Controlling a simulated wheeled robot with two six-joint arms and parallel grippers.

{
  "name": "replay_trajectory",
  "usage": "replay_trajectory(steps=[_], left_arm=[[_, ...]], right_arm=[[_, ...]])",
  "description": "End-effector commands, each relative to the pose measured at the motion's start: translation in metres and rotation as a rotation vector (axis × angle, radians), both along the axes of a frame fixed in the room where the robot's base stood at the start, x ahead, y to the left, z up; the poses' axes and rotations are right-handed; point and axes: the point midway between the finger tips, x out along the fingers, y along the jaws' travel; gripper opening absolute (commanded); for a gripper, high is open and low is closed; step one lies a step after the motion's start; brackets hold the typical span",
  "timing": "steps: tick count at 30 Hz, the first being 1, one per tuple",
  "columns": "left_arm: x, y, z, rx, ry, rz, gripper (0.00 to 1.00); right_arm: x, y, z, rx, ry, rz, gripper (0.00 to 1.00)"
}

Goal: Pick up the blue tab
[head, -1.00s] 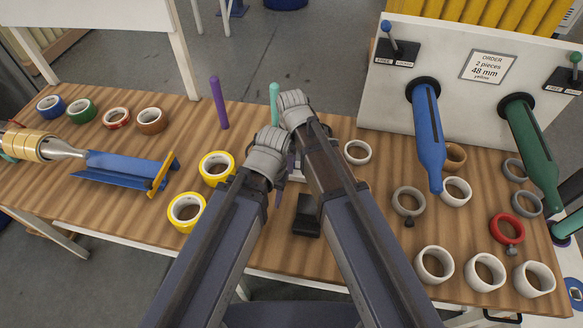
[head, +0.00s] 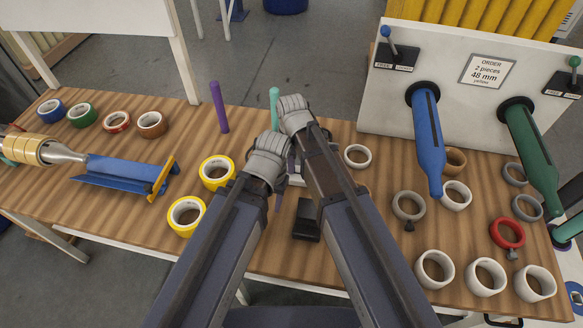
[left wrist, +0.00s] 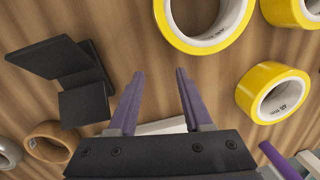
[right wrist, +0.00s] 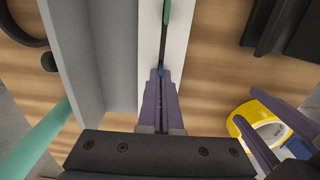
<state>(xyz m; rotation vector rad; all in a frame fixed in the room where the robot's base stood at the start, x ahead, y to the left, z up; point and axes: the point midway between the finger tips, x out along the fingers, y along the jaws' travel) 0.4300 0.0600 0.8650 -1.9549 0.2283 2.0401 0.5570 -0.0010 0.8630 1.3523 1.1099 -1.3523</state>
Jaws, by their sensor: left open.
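The blue tab (right wrist: 161,71) is a small blue piece at the fingertips of my right gripper (right wrist: 160,76) in the right wrist view. That gripper's fingers are together on it, over a pale strip with a dark slot. A green piece (right wrist: 167,12) lies further along the slot. In the head view my right gripper (head: 294,150) is over the middle of the table, and its hand hides the tab. My left gripper (left wrist: 160,74) is open and empty in the left wrist view, above the wood, beside the right one in the head view.
Two yellow tape rolls (head: 186,216) lie left of my grippers. A black stand (head: 306,218) is close in front. A purple peg (head: 219,106) and a teal peg (head: 275,108) stand behind. White rolls (head: 434,268), a blue spindle (head: 427,140) and a green spindle (head: 534,150) are at right.

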Motion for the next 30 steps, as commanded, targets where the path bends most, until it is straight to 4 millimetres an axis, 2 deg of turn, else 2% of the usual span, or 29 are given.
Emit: replay_trajectory(steps=[8,24,30], left_arm=[[0.000,0.000,0.015,0.000,0.000,0.000,0.50],[0.000,0.000,0.091,0.000,0.000,0.000,0.50],[0.000,0.000,0.101,0.000,0.000,0.000,0.50]], right_arm=[[0.000,0.000,0.015,0.000,0.000,0.000,0.00],[0.000,0.000,0.091,0.000,0.000,0.000,0.00],[0.000,0.000,0.101,0.000,0.000,0.000,0.00]])
